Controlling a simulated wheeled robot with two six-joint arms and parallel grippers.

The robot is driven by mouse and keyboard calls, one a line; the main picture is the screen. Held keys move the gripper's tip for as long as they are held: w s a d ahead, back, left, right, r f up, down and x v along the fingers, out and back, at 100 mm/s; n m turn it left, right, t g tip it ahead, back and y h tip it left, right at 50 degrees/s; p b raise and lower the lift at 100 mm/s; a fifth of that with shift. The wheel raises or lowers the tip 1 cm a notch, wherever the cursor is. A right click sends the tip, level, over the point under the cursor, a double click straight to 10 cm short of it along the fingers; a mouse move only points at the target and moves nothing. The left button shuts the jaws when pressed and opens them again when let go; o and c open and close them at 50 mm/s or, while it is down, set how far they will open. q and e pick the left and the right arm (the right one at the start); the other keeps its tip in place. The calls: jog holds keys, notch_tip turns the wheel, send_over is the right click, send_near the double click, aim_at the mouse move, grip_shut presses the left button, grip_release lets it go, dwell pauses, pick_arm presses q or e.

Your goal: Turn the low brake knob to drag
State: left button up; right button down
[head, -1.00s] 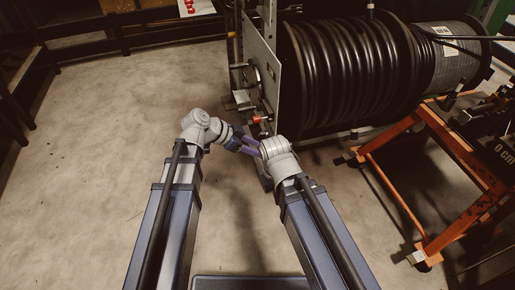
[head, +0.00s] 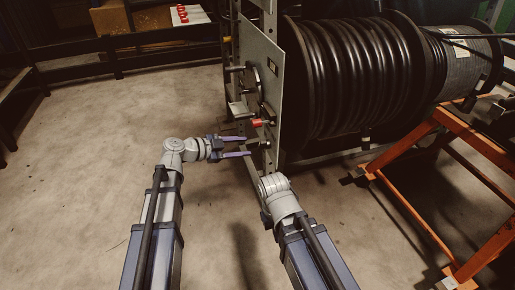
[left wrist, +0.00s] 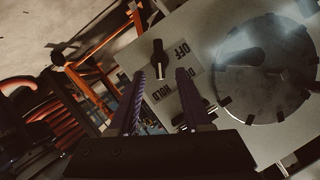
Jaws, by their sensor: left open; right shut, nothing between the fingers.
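The brake knob (left wrist: 158,57) shows in the left wrist view as a black knob with a pale pointer end. The pale end points down in that view, toward HOLD. My left gripper (head: 246,147) is open in front of the low part of the panel. In the wrist view its fingers (left wrist: 158,88) stand either side of the knob's line, apparently short of it. My right gripper (head: 268,205) is lower, its fingers hidden by the wrist.
A red-tipped part (head: 257,123) sticks out of the panel just above my left gripper. A large black hose reel (head: 350,75) stands behind the panel. An orange frame (head: 425,215) is at right. The floor (head: 95,150) at left is clear.

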aim_at(259, 146)
pick_arm(q)
jog(key=b+x, duration=0.2)
jog(key=x, duration=0.4)
jog(key=shift+w+d+f, duration=0.1)
jog(key=shift+d+f, duration=0.05)
jog(key=shift+d, duration=0.1)
grip_shut()
